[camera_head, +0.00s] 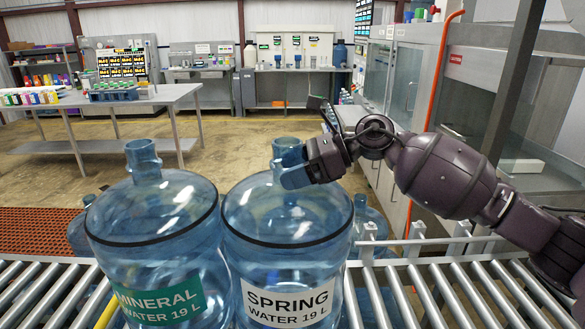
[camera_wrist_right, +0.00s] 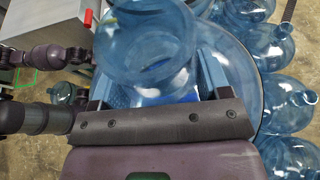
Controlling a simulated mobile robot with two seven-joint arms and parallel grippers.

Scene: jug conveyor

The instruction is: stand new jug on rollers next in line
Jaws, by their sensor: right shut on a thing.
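A clear blue jug labelled "SPRING WATER 19 L" (camera_head: 285,255) stands upright at the rollers (camera_head: 480,290) in the head view. Its base is out of frame, so I cannot tell if it rests on them. My right gripper (camera_head: 293,165) is shut on its neck, coming from the right. In the right wrist view the jug's neck (camera_wrist_right: 150,45) sits between the two blue fingers of the gripper (camera_wrist_right: 157,85). A jug labelled "MINERAL WATER 19 L" (camera_head: 155,235) is upright close on its left, with a free neck. My left gripper is not in view.
Several more blue jugs (camera_wrist_right: 290,105) are beyond the held one; parts of them show behind the conveyor rail (camera_head: 420,243). The rollers to the right of the held jug are clear. A table with bottles (camera_head: 150,95) and cabinets (camera_head: 400,80) are farther back.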

